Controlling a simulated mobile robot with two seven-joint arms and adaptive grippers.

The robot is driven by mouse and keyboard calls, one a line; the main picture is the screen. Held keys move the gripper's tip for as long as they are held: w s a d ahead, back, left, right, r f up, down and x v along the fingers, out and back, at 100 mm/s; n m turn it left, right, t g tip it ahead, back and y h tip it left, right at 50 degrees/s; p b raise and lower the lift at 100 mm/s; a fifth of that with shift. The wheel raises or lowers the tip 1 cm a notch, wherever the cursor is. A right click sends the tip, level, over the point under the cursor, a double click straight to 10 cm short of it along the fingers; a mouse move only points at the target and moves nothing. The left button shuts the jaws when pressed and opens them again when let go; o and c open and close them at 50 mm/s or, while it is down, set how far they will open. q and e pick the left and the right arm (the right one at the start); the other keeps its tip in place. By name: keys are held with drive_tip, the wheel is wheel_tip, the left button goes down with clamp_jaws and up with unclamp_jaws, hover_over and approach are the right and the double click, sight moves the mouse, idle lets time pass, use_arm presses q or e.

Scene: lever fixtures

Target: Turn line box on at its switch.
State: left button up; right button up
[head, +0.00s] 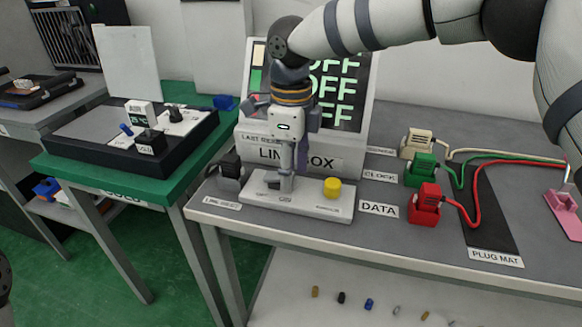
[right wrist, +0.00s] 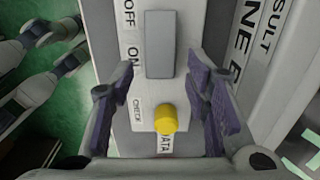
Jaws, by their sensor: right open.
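The line box (head: 330,157) is a pale console on the grey table, with a tilted screen (head: 345,88) reading OFF on three lines. In front of it lies a pale switch panel (head: 310,202) with a yellow button (head: 332,187). My right gripper (head: 288,150) points down over the panel's left part, hiding some of it. In the right wrist view its purple fingers (right wrist: 160,108) are spread and empty. The grey switch (right wrist: 160,45) shows beyond the fingertips, beside the OFF and ON labels; the yellow button (right wrist: 165,120) lies between the fingers. I cannot tell any contact.
A black plug (head: 231,166) is at the left. A green table (head: 75,172) with a black tray stands farther left.

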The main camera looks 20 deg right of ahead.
clamp_jaws()
drive_tip(key=shift+s+d+r+t+y+p, duration=0.15)
drive_tip(key=shift+t+y+p, duration=0.25)
drive_tip(key=shift+y+p, duration=0.2)
drive_tip(key=shift+s+d+t+y+p, duration=0.1)
drive_tip(key=shift+d+t+y+p, duration=0.05)
drive_tip(key=shift+t+y+p, duration=0.35)
drive_tip(key=shift+d+f+y, duration=0.1)
drive_tip(key=shift+f+y, duration=0.25)
drive_tip(key=shift+y, duration=0.15)
drive_tip(key=shift+f+t+y, duration=0.35)
drive_tip(key=shift+t+y, duration=0.15)
use_arm(q)
drive_tip(key=shift+t, duration=0.6)
drive_tip(key=w+r, duration=0.3)
drive_tip(key=shift+w, duration=0.15)
use_arm(e)
unclamp_jaws()
